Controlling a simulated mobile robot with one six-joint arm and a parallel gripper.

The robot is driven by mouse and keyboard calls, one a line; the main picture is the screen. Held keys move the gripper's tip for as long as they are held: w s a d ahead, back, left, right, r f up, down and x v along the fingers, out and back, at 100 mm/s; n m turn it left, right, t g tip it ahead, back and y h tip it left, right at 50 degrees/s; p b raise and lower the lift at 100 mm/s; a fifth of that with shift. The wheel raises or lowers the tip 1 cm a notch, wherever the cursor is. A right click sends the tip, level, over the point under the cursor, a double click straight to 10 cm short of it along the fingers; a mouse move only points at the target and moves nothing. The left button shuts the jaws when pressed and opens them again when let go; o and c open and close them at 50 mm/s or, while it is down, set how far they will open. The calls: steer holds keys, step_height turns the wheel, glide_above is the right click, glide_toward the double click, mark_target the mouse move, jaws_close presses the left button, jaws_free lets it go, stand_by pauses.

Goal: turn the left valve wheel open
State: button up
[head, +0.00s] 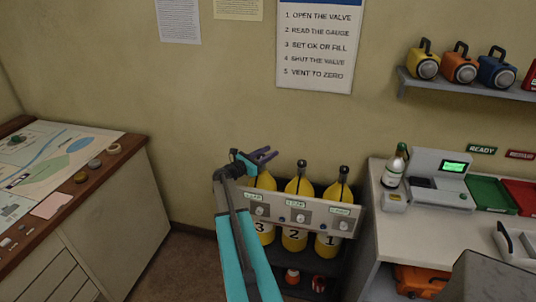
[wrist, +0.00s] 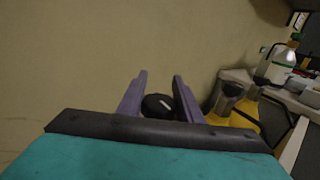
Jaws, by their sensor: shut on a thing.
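Three yellow cylinders stand in a rack in the head view, numbered 3 (head: 265,182), 2 (head: 298,187) and 1 (head: 336,193) from left to right. My gripper (head: 264,156) is at the top of the left cylinder, number 3. In the wrist view my gripper's two purple fingers (wrist: 160,75) stand on either side of the black left valve wheel (wrist: 158,105), shut on it. The wheel is hidden by my gripper in the head view.
A counter (head: 408,222) with a bottle, a scale and trays stands to the right. A map table (head: 125,195) stands at left. The wall (head: 170,95) is close behind.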

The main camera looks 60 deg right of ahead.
steer(key=shift+n+t+b, duration=0.4)
steer(key=shift+t+b, duration=0.1)
steer(key=shift+t, duration=0.1)
steer(key=w+n+t+b, duration=0.1)
steer(key=n+t+b, duration=0.1)
steer(key=t+b, duration=0.2)
steer(key=n+t+y+b, duration=0.1)
steer(key=n+t+b, duration=0.2)
steer(key=b, duration=0.3)
steer(key=w+n+t+b, duration=0.1)
steer(key=n+t+b, duration=0.2)
steer(key=t+b, duration=0.2)
steer(key=shift+w+f+t+y+b, duration=0.1)
steer(key=shift+w+t+y+b, duration=0.25)
steer(key=shift+b, duration=0.25)
steer(key=shift+w+a+n+t+y+b, duration=0.45)
steer(key=shift+n+t+y+b, duration=1.05)
steer(key=shift+n+y+b, duration=0.65)
steer(key=shift+w+a+n+t+y+b, duration=0.2)
steer(key=shift+a+n+t+y+b, duration=0.4)
steer(key=shift+n+t+y+b, duration=1.55)
steer(key=shift+w+a+n+t+y+b, duration=0.45)
steer(key=shift+n+t+y+b, duration=0.45)
steer(key=shift+n+y+b, duration=1.2)
steer(key=shift+s+a+m+y+p, duration=0.1)
steer(key=shift+m+y+p, duration=0.25)
steer(key=shift+m+y, duration=0.35)
